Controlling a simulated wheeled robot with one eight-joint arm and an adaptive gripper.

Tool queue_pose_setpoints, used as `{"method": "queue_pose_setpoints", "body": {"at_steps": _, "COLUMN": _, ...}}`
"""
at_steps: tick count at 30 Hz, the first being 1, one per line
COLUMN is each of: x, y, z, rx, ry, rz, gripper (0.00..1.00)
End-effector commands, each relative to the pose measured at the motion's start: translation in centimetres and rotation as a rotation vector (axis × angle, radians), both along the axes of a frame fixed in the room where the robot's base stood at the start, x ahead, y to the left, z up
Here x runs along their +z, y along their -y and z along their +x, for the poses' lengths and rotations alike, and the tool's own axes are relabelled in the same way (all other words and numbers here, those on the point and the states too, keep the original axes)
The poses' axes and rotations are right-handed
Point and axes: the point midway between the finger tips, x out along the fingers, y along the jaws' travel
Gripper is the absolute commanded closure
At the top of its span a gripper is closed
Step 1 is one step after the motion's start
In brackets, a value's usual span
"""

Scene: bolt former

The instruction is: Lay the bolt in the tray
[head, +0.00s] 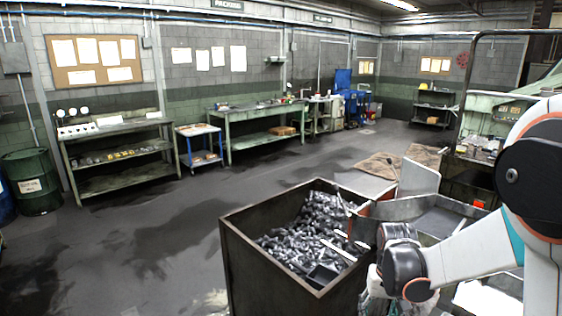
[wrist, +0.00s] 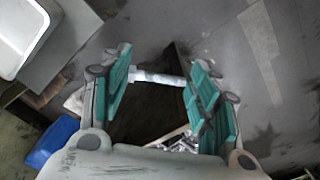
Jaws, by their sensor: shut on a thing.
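The bolt (wrist: 158,78) is a silvery metal shank lying crosswise between the two teal fingers of my gripper (wrist: 160,88) in the wrist view. Its wider end is at the left finger. My gripper is shut on it, and the bolt is held clear above the dark bin. In the head view my wrist is by the right side of the bin, and the bolt cannot be made out. A white-rimmed, tray-like thing (wrist: 41,27) is cut off at the upper left of the wrist view; I cannot tell for sure that it is the tray.
A rusty open bin (head: 285,262) full of loose metal bolts stands in front of me. A metal chute (head: 430,208) and machine parts lie to its right. A blue object (wrist: 52,142) is at the wrist view's lower left. The floor left of the bin is clear.

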Motion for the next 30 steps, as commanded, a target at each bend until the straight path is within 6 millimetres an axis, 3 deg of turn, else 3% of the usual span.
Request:
{"method": "queue_pose_setpoints", "body": {"at_steps": 1, "x": -1.3, "y": -1.8, "z": 0.2, "rx": 0.050, "ry": 0.000, "rz": 0.000, "gripper": 0.73}}
{"method": "queue_pose_setpoints", "body": {"at_steps": 6, "x": -3.7, "y": -5.3, "z": 0.3, "rx": 0.155, "ry": 0.000, "rz": 0.000, "gripper": 0.73}}
{"method": "queue_pose_setpoints", "body": {"at_steps": 10, "x": -4.4, "y": -6.4, "z": 0.2, "rx": 0.188, "ry": 0.000, "rz": 0.000, "gripper": 0.73}}
{"method": "queue_pose_setpoints", "body": {"at_steps": 17, "x": -4.4, "y": -6.5, "z": 0.2, "rx": 0.191, "ry": 0.000, "rz": 0.000, "gripper": 0.73}}
{"method": "queue_pose_setpoints", "body": {"at_steps": 20, "x": -3.8, "y": -5.6, "z": 0.2, "rx": 0.167, "ry": 0.000, "rz": 0.000, "gripper": 0.73}}
{"method": "queue_pose_setpoints", "body": {"at_steps": 23, "x": -2.2, "y": -3.5, "z": 0.1, "rx": 0.107, "ry": 0.001, "rz": 0.001, "gripper": 0.73}}
{"method": "queue_pose_setpoints", "body": {"at_steps": 30, "x": 4.4, "y": 5.5, "z": -1.5, "rx": -0.160, "ry": 0.002, "rz": 0.005, "gripper": 0.73}}
